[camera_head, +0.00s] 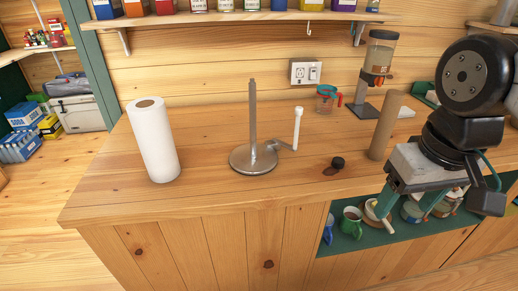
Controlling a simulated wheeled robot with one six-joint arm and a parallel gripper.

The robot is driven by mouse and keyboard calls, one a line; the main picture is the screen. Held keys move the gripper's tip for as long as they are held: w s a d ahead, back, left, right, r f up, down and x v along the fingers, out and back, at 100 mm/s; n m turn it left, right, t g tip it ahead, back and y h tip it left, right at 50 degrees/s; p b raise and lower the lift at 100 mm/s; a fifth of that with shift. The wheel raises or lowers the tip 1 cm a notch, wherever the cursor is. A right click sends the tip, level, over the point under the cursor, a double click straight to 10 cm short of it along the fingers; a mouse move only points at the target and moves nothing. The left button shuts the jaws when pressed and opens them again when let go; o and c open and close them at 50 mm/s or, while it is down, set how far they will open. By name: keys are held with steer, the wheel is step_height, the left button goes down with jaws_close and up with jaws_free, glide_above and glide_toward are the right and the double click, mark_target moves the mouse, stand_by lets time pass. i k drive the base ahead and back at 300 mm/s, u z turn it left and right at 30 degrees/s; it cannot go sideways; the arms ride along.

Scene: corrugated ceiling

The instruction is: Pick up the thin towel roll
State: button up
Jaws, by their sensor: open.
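A thin brown cardboard towel roll (386,126) stands upright on the wooden counter, right of centre. A thicker white paper towel roll (152,140) stands upright at the counter's left. My gripper (405,208) hangs at the right with its green fingers pointing down and apart. It is open, and I see nothing held between the fingers. In the picture it is just right of and below the brown roll, in front of the counter's front edge. A gap shows between the gripper and the roll, though the depth between them is hard to judge.
A metal towel holder (253,158) with a side arm stands mid-counter. A small black knob (338,163) lies left of the brown roll. A measuring cup (326,98) and a clear dispenser (378,60) stand behind. Mugs (351,222) sit on a shelf below the countertop.

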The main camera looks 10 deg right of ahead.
mark_target(148, 115)
steer(key=k, duration=1.3)
steer(key=u, duration=0.75)
steer(key=i, duration=1.1)
steer(key=z, duration=0.05)
